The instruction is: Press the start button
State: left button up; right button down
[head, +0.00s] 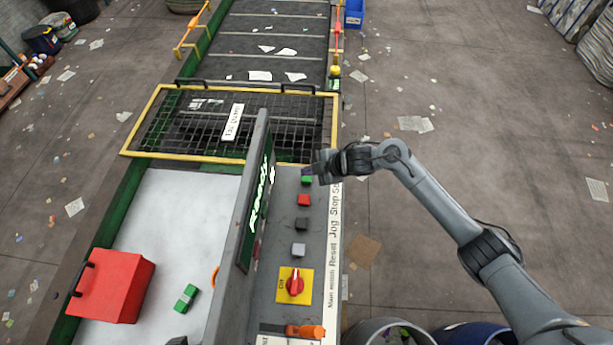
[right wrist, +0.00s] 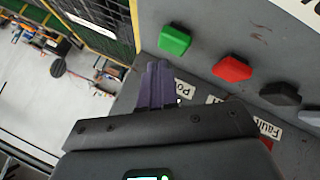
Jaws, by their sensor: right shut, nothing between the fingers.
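The green button (head: 307,181) is the farthest in a row on the grey control panel (head: 285,215), in line with the partly covered label that begins "S". It also shows in the right wrist view (right wrist: 174,40). My right gripper (head: 319,168) is shut and empty, held at the far end of the panel close to the green button. In the right wrist view its purple fingers (right wrist: 155,84) are together, and the green button lies apart from them, up and to the right. I cannot tell the height of the fingertips over the panel. My left gripper is not in view.
A red button (head: 303,199), a black button (head: 302,224), a grey button (head: 299,249) and a red rotary switch (head: 295,284) follow nearer. An upright screen (head: 257,200) reading "Ready" stands left of them. A yellow-framed mesh guard (head: 180,125) lies beyond.

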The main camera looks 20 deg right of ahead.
jog(key=shift+f, duration=0.1)
jog(key=shift+f, duration=0.35)
dwell(0.5)
jog(key=shift+f+b, duration=0.5)
jog(key=shift+f, duration=0.05)
dwell(0.6)
jog(key=shift+r+p, duration=0.9)
jog(key=shift+r, duration=0.05)
